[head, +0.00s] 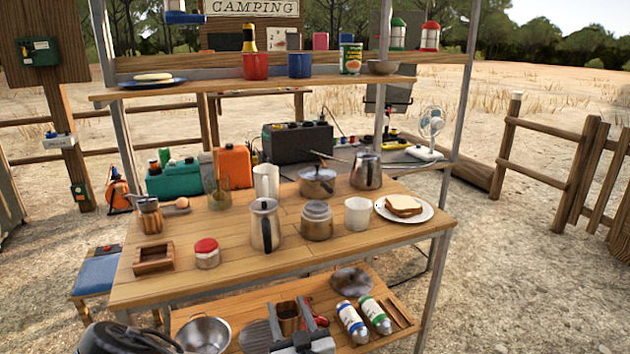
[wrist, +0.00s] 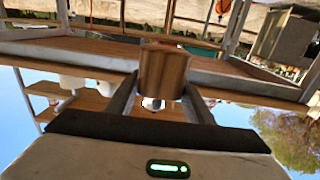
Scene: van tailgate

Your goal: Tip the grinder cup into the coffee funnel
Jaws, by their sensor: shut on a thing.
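My gripper (head: 290,312) is low at the front of the table, in front of the lower shelf in the head view. It is shut on a brown cup, the grinder cup (head: 288,322), held between its two fingers. In the wrist view the cup (wrist: 165,72) fills the gap between the fingers (wrist: 160,95); its contents are hidden. A squat brownish metal pot with a grey top (head: 317,222) stands on the table, right of a steel jug (head: 265,225). It may be the part with the coffee funnel, but I cannot make out a funnel clearly. A wooden grinder (head: 149,218) stands at left.
The tabletop (head: 225,278) also holds a red-lidded jar (head: 207,253), a wooden box (head: 153,260), a white mug (head: 357,214) and a sandwich plate (head: 425,212). The lower shelf holds a bowl (head: 204,333) and bottles (head: 352,322). The tabletop's front right is clear.

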